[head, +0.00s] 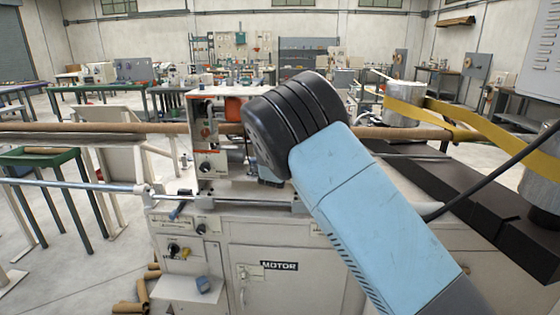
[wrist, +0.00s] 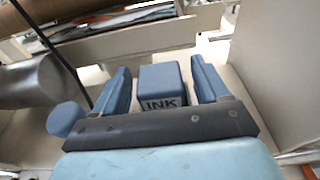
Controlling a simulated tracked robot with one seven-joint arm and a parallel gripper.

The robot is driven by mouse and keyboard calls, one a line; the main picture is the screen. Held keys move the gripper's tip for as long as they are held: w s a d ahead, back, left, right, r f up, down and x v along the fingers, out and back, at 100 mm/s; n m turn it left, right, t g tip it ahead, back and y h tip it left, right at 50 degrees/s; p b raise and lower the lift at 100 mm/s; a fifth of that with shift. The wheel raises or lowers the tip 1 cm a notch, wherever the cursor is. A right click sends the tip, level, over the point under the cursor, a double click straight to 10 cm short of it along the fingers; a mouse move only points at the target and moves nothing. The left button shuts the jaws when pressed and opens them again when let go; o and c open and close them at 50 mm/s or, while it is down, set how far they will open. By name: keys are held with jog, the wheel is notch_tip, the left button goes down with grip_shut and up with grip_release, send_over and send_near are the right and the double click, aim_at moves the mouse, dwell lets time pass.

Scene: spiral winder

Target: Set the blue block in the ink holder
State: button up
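In the wrist view, a blue block-shaped thing (wrist: 160,78) sits between the two blue fingers of my gripper (wrist: 160,85). A narrow gap shows on each side, so my gripper looks open around it. A grey face marked INK (wrist: 161,104) shows at its near side; I cannot tell whether this belongs to the ink holder or to the blue thing. In the head view, my dark wrist hides most of this spot on the machine top. A small blue block (head: 203,285) also lies on the white shelf low on the machine's front.
The winding machine (head: 215,222) has a cabinet marked MOTOR. A long brown tube (head: 95,127) and a metal rod (head: 75,184) cross it. A yellow belt (head: 425,115) runs at right. In the wrist view, a metal cylinder (wrist: 42,82) and pale panel (wrist: 280,70) flank my gripper.

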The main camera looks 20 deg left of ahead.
jog(key=v, duration=1.2)
